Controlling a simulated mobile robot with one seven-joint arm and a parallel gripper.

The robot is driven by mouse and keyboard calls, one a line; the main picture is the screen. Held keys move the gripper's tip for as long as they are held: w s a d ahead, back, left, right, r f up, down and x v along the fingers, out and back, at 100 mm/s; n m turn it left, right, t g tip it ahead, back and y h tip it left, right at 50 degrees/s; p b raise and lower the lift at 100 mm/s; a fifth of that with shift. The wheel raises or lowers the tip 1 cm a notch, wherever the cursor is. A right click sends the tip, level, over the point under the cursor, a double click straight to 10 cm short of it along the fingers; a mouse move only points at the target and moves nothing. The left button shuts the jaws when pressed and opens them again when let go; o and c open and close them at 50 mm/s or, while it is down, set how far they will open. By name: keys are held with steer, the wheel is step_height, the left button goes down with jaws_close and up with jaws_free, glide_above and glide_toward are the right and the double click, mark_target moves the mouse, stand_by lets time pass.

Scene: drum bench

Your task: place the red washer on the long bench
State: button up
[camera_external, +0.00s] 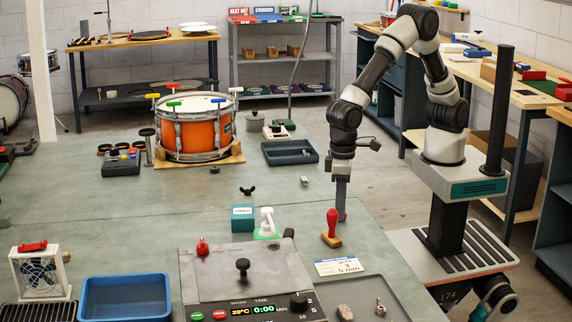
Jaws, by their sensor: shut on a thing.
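My gripper (341,214) points straight down, low over the large green-grey table (90,205), just behind a red-handled stamp (332,226). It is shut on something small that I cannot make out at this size. I cannot pick out a red washer anywhere in view; it may be hidden between the fingers. A long wood-topped bench (480,72) runs along the right wall, behind my arm. I cannot tell for sure which surface the task calls the long bench.
An orange drum (195,133), a dark tray (290,153), a teal box (242,218) and a blue bin (125,298) stand on the table. A grey control unit (250,275) is at the front. The table is clear left of the teal box.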

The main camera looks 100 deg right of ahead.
step_height(320, 180, up, 10)
steer(key=p, duration=0.2)
steer(key=w+d+n, duration=0.2)
steer(key=d+n, duration=0.2)
steer(key=d, duration=1.8)
steer(key=r+p, duration=0.1)
steer(key=p, duration=0.3)
steer(key=s+r+p, duration=0.1)
steer(key=r+p, duration=0.1)
steer(key=p, duration=0.3)
steer(key=s+r+p, duration=0.1)
steer(key=r+p, duration=0.1)
steer(key=p, duration=0.3)
steer(key=shift+a, duration=0.25)
